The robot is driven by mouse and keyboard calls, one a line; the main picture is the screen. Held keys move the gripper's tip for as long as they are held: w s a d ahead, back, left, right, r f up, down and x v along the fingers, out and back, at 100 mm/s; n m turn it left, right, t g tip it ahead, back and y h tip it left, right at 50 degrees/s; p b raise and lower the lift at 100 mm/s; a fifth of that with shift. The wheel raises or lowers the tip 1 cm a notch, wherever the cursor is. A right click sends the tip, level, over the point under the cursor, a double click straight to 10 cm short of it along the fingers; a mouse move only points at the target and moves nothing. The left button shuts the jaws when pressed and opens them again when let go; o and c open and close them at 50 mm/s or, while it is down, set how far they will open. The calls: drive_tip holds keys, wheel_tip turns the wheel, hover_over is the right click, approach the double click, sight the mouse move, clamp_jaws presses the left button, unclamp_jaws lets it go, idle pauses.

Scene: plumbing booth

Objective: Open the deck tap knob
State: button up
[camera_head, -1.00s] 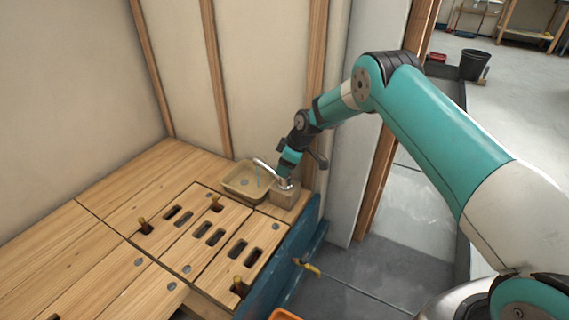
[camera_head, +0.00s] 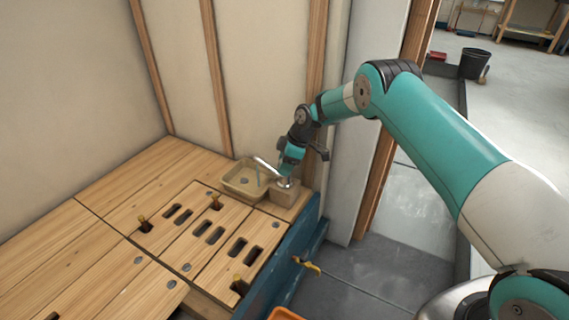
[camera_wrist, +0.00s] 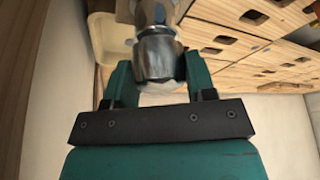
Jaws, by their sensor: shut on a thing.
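The deck tap (camera_head: 268,166) has a silver spout that reaches over a beige basin (camera_head: 240,187). It stands on a wooden block (camera_head: 290,197) at the bench's right back corner. In the wrist view the metal tap knob (camera_wrist: 158,60) sits between the two teal fingers of my gripper (camera_wrist: 150,82), with a finger on each side. My gripper is shut on the knob. In the head view my gripper (camera_head: 288,172) is at the top of the tap, and my wrist hides part of the knob.
The wooden bench (camera_head: 100,215) has slotted panels and several brass fittings. A wall with wooden studs stands close behind the tap, and a grey post (camera_head: 345,150) is to the right. A black bucket (camera_head: 475,64) stands on the floor far off.

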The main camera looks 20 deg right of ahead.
drive_tip(key=o, duration=0.9)
drive_tip(key=p+v, duration=0.4)
drive_tip(key=v, duration=0.8)
